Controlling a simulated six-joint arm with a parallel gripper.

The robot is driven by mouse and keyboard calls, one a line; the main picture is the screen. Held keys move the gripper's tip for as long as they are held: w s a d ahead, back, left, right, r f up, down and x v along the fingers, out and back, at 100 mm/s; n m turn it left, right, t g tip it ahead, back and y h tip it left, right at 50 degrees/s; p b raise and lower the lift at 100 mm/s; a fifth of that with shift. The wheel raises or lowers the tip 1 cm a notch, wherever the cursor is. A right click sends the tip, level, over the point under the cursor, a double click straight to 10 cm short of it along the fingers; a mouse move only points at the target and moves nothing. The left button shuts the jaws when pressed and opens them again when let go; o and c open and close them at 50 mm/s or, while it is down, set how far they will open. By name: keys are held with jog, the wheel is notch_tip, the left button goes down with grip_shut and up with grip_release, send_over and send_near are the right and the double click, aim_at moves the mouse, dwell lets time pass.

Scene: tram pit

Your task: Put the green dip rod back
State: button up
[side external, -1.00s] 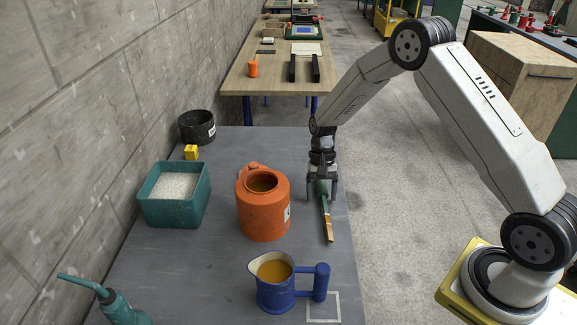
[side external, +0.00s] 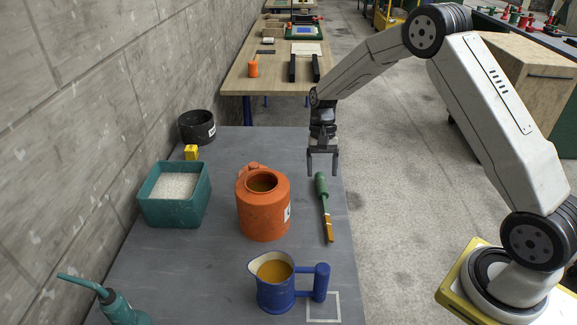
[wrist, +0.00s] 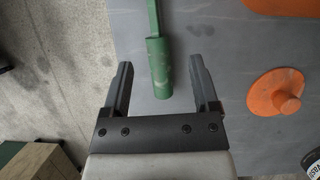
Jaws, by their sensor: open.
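The green dip rod (side external: 324,206) lies on the grey table near its right edge, with its green handle at the far end and a yellow-brown tip at the near end. In the wrist view its green handle end (wrist: 159,70) shows between and ahead of the fingers. My gripper (side external: 322,173) is open and empty, above the table just beyond the handle end; its two fingers also show in the wrist view (wrist: 158,90). The orange can (side external: 263,210) stands upright to the left of the rod, its round mouth open and dark amber liquid inside.
A blue jug (side external: 277,292) of amber liquid stands in front of the can, beside a white square outline (side external: 324,307).

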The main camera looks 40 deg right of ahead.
jog(key=shift+w+d+r, duration=0.15)
jog(key=shift+r, duration=0.3)
dwell(0.3)
jog(key=shift+s+a+r, duration=0.25)
jog(key=shift+s, duration=0.05)
jog(key=s+a+r+n+t+h, duration=0.1)
jog(key=s+a+n+t, duration=0.1)
jog(key=s, duration=0.3)
jog(key=s+a+r+n+t+h, duration=0.1)
jog(key=s+a+r+n+t, duration=0.1)
jog(key=s, duration=0.4)
jog(key=s+a+r+n+t+h, duration=0.1)
jog(key=s+a+n+t, duration=0.1)
jog(key=s+n, duration=0.2)
jog(key=shift+s+a+r, duration=0.2)
jog(key=shift+s+r, duration=0.15)
jog(key=shift+s, duration=0.6)
